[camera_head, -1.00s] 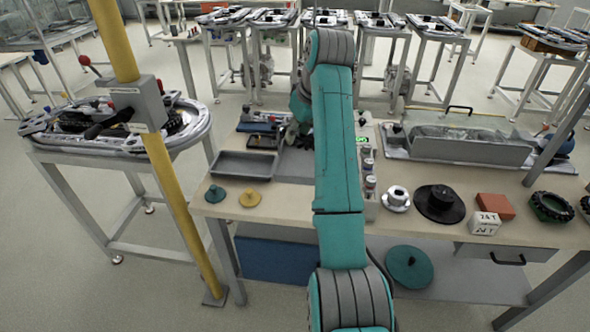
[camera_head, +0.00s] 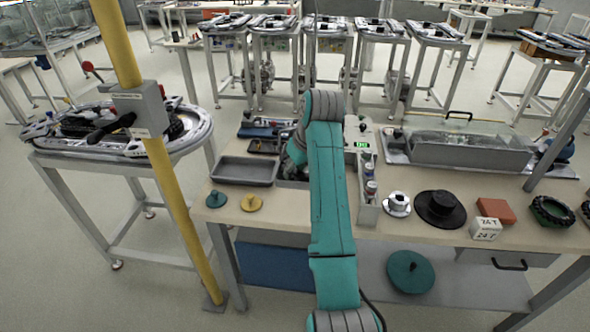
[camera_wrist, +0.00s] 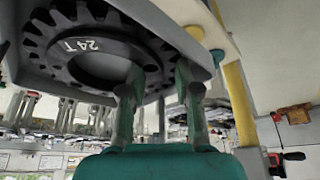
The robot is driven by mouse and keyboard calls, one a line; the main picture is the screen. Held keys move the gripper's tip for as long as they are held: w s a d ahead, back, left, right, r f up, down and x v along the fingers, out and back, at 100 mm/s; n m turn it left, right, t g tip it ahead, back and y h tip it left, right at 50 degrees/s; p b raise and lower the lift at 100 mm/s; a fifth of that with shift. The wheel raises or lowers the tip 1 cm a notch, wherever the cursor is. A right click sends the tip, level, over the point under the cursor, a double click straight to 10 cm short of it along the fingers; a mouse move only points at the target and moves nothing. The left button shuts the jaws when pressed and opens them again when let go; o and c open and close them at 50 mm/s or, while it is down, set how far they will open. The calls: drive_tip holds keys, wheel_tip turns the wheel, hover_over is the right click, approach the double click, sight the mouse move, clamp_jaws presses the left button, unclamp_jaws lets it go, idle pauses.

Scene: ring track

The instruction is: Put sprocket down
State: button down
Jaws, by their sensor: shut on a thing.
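A dark toothed sprocket marked 24T (camera_wrist: 100,45) fills the upper left of the wrist view. My gripper (camera_wrist: 157,75) is shut on its rim, one green finger on each side. A grey tray (camera_wrist: 190,40) edges the sprocket closely in that view; I cannot tell whether the sprocket touches it. In the head view the sprocket and fingertips are hidden behind my teal arm, over the bench near a second, mostly covered tray. A white block marked 24T (camera_head: 486,228) stands at the right of the bench.
An empty grey tray (camera_head: 243,171) lies left of my arm, with a teal piece (camera_head: 216,199) and a yellow piece (camera_head: 251,201) in front. Right of the arm are a bottle rack (camera_head: 368,190), a white hub (camera_head: 398,204) and a black hub (camera_head: 440,208). A yellow post (camera_head: 172,185) stands left.

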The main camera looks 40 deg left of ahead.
idle(0.3)
drive_tip(key=c, duration=1.1)
unclamp_jaws()
drive_tip(key=shift+f, duration=0.15)
